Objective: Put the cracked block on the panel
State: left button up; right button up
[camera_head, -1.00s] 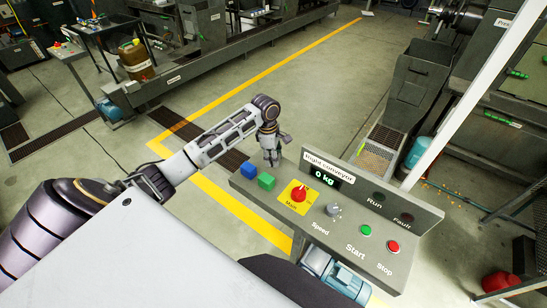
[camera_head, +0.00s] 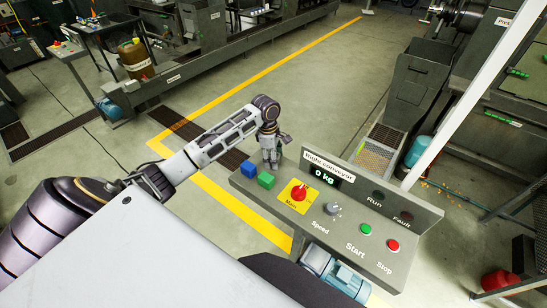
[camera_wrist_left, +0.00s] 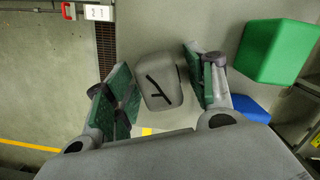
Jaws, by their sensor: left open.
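The cracked block (camera_wrist_left: 160,82) is grey with black crack lines, and shows between the fingers in the left wrist view. My left gripper (camera_wrist_left: 158,88) is open around it, with gaps between the block and both green-padded fingers. In the head view my left gripper (camera_head: 270,158) points down at the far left corner of the grey panel (camera_head: 330,231), beyond the green block. The cracked block is not clear in the head view, and I cannot tell what it rests on. My right gripper is not in view.
A blue block (camera_head: 249,170) and a green block (camera_head: 266,180) stand on the panel beside my gripper. The panel carries a red main switch (camera_head: 299,193), a speed knob (camera_head: 334,208), a green start button (camera_head: 365,230) and a red stop button (camera_head: 392,245).

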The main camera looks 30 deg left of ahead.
pick_arm(q)
jog(key=shift+r, duration=0.1)
jog(key=r, duration=0.3)
jog(key=r+b, duration=0.1)
jog(key=r, duration=0.3)
jog(key=a+r, duration=0.1)
jog(key=r, duration=0.2)
jog(key=shift+s+a+r+b, duration=0.1)
jog(key=shift+s+r+b, duration=0.05)
jog(key=shift+r+b, duration=0.2)
jog(key=shift+a+r, duration=0.1)
jog(key=shift+r, duration=0.5)
jog(key=shift+s, duration=0.1)
